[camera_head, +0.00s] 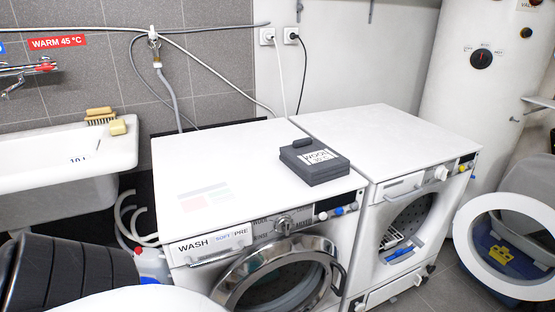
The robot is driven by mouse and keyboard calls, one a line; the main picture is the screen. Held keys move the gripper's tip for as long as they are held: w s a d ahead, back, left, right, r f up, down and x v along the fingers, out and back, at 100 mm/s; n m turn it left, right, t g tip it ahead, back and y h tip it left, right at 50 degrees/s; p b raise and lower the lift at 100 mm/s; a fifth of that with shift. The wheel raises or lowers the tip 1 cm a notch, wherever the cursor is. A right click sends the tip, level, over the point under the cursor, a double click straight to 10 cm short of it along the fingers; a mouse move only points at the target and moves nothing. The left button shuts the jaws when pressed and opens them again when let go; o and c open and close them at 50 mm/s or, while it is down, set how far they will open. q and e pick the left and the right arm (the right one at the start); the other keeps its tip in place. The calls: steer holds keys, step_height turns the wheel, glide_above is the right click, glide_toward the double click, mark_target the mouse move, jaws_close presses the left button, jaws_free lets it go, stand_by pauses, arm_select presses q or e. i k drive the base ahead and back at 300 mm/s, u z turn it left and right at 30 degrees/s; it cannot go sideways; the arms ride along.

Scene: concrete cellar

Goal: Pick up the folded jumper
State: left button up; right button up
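The folded jumper (316,164) appears as a dark grey, flat, squared stack on top of the left white washing machine (225,165). It lies near that machine's front right corner. A white label reading WOOL with smaller text is on its upper face, and a small dark roll or tab sits at its back edge. Nothing is touching it from above. Neither of my grippers is in view.
A second white machine (390,135) stands to the right, with its round door (466,232) swung open. A white sink (65,160) with a brush (100,116) and soap (118,127) is at left. The left machine's top is otherwise clear.

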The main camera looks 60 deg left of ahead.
mark_target(313, 161)
steer(key=u, duration=1.6)
